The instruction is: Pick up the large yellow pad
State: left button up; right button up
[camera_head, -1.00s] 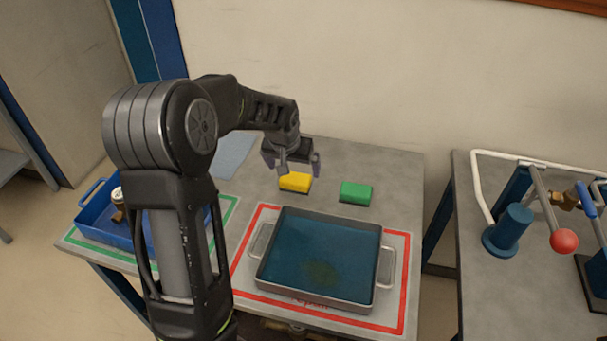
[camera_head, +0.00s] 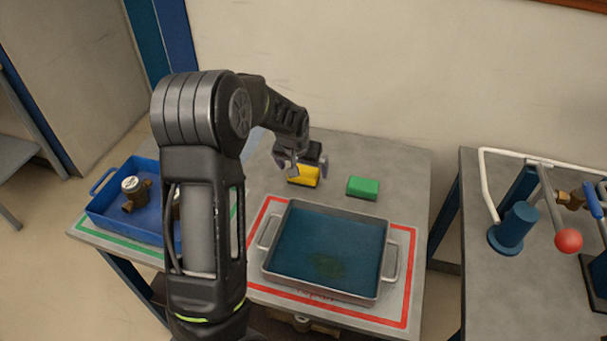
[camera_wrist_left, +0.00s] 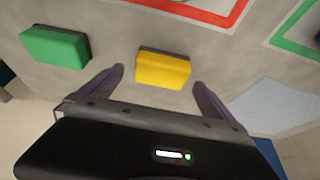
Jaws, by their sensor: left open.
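The yellow pad (camera_head: 304,177) lies on the grey table behind the metal tray, partly hidden by my left gripper in the head view. My left gripper (camera_head: 308,168) is open and above the pad, with its fingers pointing down. In the left wrist view the yellow pad (camera_wrist_left: 163,69) has a dark underside layer and sits between and beyond the two open fingertips (camera_wrist_left: 158,78). The fingers look apart from it. My right gripper is not in view.
A green pad (camera_head: 363,187) lies right of the yellow one. A metal tray of dark liquid (camera_head: 391,262) stands inside a red outline in front. A blue bin (camera_head: 103,207) with brass meters is at the left. Another bench (camera_head: 475,270) with fixtures stands at the right.

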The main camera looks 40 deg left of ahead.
aim_at(304, 171)
pick_arm(q)
jog(key=x, duration=0.3)
jog(key=shift+f, duration=0.15)
jog(key=shift+c, duration=0.6)
jog(key=c, duration=1.3)
jog(key=shift+o, duration=0.2)
notch_tip(304, 171, up, 10)
jog(key=shift+r+b, duration=0.1)
jog(key=shift+b, duration=0.55)
